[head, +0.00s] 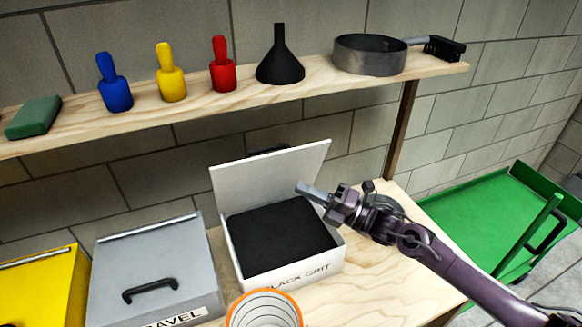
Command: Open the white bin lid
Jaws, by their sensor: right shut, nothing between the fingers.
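The white bin (303,280) stands on the wooden bench and has a label that reads as "BLACK GRIT". Its white lid (262,178) is raised, tilted up along the back edge. Dark black material (280,237) fills the inside. My right gripper (302,188) comes in from the right and is shut and empty. In the picture its tip overlaps the right part of the raised lid; I cannot tell whether it touches. My left gripper is not in view.
A grey bin (155,262) with a black handle and a yellow bin (40,290) stand to the left, both closed. An orange-rimmed round container (264,309) is in front. A shelf (205,108) with bottles, a funnel and a pan runs above. A green cart (480,215) is at right.

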